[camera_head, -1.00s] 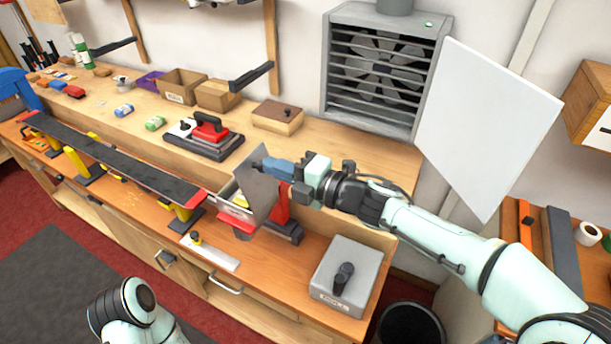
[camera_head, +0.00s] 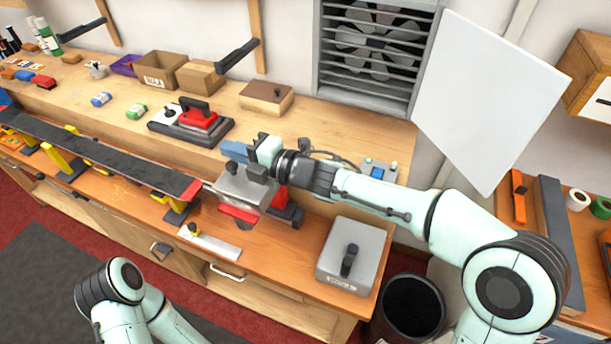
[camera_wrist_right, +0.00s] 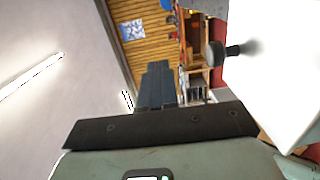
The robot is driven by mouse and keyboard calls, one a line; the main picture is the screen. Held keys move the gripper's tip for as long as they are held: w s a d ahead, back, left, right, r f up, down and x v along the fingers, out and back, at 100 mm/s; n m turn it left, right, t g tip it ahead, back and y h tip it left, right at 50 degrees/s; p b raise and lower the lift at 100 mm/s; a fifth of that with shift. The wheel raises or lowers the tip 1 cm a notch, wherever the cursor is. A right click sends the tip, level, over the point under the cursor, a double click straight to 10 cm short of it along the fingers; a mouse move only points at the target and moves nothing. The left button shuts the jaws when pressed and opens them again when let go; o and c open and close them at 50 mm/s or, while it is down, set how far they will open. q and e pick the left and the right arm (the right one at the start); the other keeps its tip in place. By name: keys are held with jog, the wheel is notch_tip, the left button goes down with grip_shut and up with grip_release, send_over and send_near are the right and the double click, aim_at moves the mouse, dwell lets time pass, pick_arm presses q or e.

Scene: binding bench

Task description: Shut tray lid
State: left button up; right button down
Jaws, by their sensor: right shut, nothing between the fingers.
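The tray (camera_head: 238,211) is a small grey metal box with red parts below it, at the end of the long dark ski-like board on the bench. Its grey lid (camera_head: 246,188) lies down over the tray and hides the inside; I cannot tell if it is fully seated. My right gripper (camera_head: 236,150) is above and behind the lid, seemingly apart from it, with blue fingers shut and empty. Its dark blue fingers also show shut in the right wrist view (camera_wrist_right: 157,85). My left gripper is outside the view; only part of that arm shows at bottom left.
A white panel (camera_head: 490,100) stands at right.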

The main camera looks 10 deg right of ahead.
aim_at(228, 165)
jog(key=shift+w+a+f+g+h+p, duration=0.35)
jog(key=shift+w+a+g+h+p, duration=0.35)
jog(key=shift+h+p, duration=0.25)
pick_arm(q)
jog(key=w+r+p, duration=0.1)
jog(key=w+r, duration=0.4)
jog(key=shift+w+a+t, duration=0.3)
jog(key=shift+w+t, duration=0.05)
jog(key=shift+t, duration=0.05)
pick_arm(e)
jog(key=shift+w+a+f+g+h, duration=0.1)
jog(key=shift+a+f+g+h, duration=0.15)
jog(key=shift+f+h, duration=0.25)
jog(key=shift+w+a+f+g+h, duration=0.15)
jog(key=shift+a+f+h, duration=0.15)
jog(key=shift+f, duration=0.25)
jog(key=shift+s, duration=0.1)
jog(key=shift+d, duration=0.1)
jog(key=v, duration=1.3)
jog(key=shift+s+r, duration=0.1)
jog(key=shift+s, duration=0.05)
